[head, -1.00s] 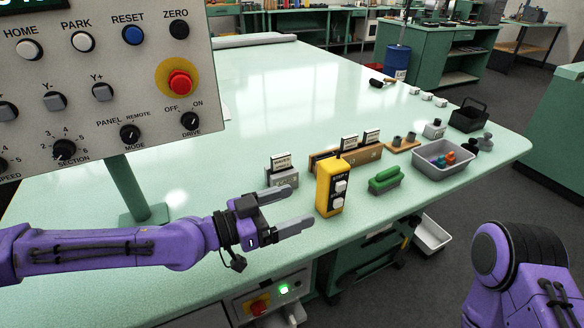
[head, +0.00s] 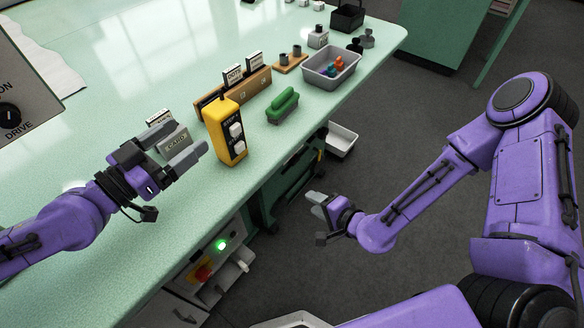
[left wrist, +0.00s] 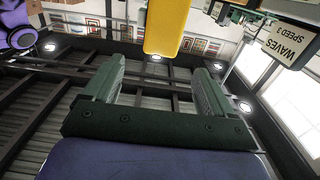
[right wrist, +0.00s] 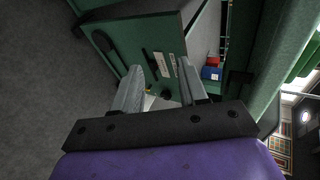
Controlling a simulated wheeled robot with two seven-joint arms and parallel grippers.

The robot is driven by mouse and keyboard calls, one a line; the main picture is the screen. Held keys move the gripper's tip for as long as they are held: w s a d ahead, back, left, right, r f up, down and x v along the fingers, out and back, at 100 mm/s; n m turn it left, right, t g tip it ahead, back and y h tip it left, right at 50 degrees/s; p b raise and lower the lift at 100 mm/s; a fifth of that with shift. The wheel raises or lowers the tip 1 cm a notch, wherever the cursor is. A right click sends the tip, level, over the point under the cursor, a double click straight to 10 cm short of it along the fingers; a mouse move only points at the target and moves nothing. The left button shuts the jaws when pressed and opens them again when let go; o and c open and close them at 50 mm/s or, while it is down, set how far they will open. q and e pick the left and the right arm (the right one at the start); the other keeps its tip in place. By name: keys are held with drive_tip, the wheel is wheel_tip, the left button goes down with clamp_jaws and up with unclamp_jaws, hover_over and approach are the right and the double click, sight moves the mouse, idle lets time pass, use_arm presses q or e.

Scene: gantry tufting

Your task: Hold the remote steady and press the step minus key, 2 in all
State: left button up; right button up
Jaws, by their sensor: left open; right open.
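The yellow remote (head: 222,118) stands upright on the pale green table, with a dark face and two white keys (head: 236,130) facing the table's front edge. Its key labels are too small to read surely. My left gripper (head: 193,144) is open and empty just left of the remote, its fingers pointing toward it but apart from it. In the left wrist view the remote (left wrist: 166,28) shows ahead, beyond the fingertips. My right gripper (head: 314,204) is open and empty, beyond the table's front edge and lower right of the remote; the right wrist view (right wrist: 162,85) shows nothing between its fingers.
A card holder (head: 172,142) stands behind my left gripper. A wooden card rack (head: 250,92) is behind the remote; a green-handled brush (head: 283,106) lies to its right. A grey tray (head: 330,68) holds small coloured pieces. A control panel (head: 22,92) is at the left.

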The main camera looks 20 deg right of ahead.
sight(209, 118)
use_arm(q)
drive_tip(key=x, duration=1)
drive_tip(key=shift+w+d, duration=0.2)
drive_tip(key=shift+d, duration=0.05)
use_arm(e)
drive_tip(key=a+r+m+y, duration=0.1)
drive_tip(key=a+r+y, duration=0.2)
drive_tip(key=r+y, duration=0.2)
drive_tip(key=w+a+r+m+t+y, duration=0.1)
drive_tip(key=a+r+m+y, duration=0.1)
drive_tip(key=r+y, duration=0.4)
wheel_tip(209, 118, up, 5)
drive_tip(key=shift+a+r+m, duration=0.1)
drive_tip(key=shift+a+m, duration=0.2)
drive_tip(key=shift+a, duration=0.4)
use_arm(q)
drive_tip(key=c, duration=1.3)
use_arm(e)
drive_tip(key=shift+c, duration=0.3)
clamp_jaws()
